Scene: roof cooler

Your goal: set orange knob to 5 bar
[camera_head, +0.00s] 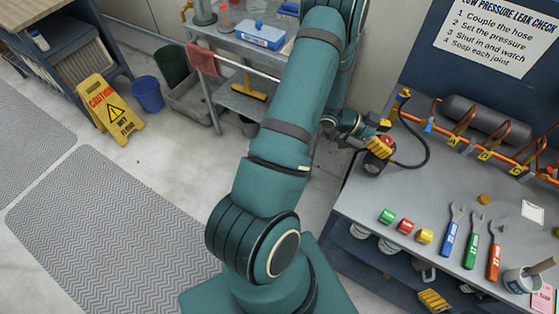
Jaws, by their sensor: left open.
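My left arm reaches up from the bottom centre, and my left gripper (362,132) is at the bench's far left corner. It is open, beside a small dark and red fitting (373,164) with a black hose (427,150) looping from it. A yellow-orange part (379,147) shows between the gripper and the fitting; I cannot tell whether the gripper touches it. I cannot make out the orange knob clearly or any pressure reading. My right gripper is not in view.
The grey bench (390,192) holds a copper pipe manifold with a dark cylinder (487,120), coloured small blocks (405,226), several wrenches (471,240) and a mug (519,279). A leak-check sign (499,35) hangs behind. A yellow caution sign (112,108) stands on the floor at left.

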